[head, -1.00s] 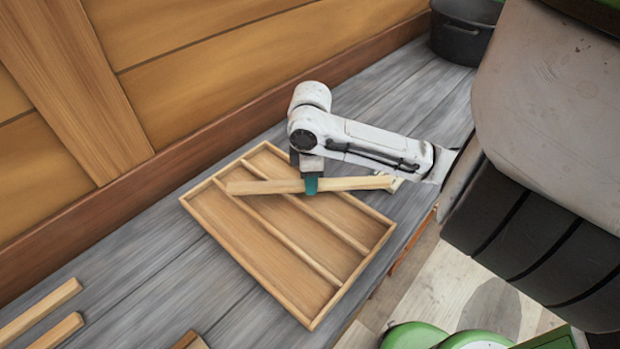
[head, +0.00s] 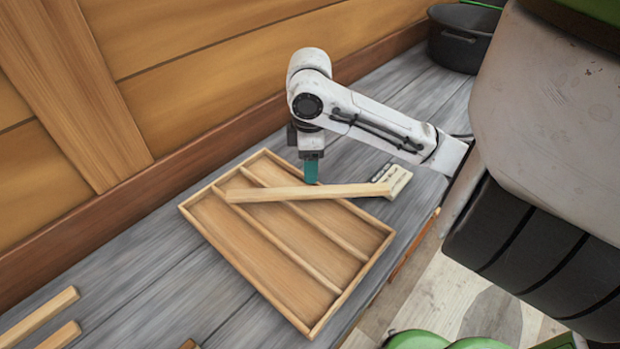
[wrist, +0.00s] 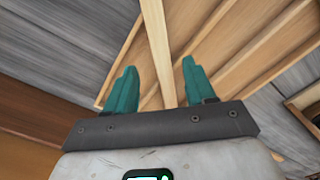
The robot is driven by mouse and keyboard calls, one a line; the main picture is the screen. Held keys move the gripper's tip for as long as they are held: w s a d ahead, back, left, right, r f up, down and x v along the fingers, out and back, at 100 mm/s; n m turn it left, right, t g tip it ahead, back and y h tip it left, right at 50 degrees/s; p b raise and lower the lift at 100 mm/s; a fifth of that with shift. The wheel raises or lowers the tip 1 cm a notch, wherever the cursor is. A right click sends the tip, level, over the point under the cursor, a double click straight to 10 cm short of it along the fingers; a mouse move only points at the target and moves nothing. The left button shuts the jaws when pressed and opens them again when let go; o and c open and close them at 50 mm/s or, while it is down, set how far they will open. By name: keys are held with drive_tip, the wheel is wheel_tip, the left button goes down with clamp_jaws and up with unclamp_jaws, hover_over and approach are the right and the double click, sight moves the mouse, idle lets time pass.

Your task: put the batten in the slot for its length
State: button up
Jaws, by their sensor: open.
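The batten (head: 340,191), a pale wooden strip, lies askew across the top of the wooden tray (head: 362,284). It crosses the dividers and the right rim and is not down in one slot. My gripper (head: 311,172) is open just above the middle of the batten. In the wrist view, the teal fingers of my gripper (wrist: 159,63) stand apart, with the batten (wrist: 157,40) showing between them and clear of both.
A small pale piece with dark marks (head: 398,178) lies by the tray's right corner. Other strips (head: 40,315) lie at the lower left. A dark pot (head: 460,40) stands at the upper right. A plank wall (head: 220,60) rises behind the grey bench.

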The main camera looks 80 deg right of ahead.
drive_tip(key=shift+r, duration=2.3)
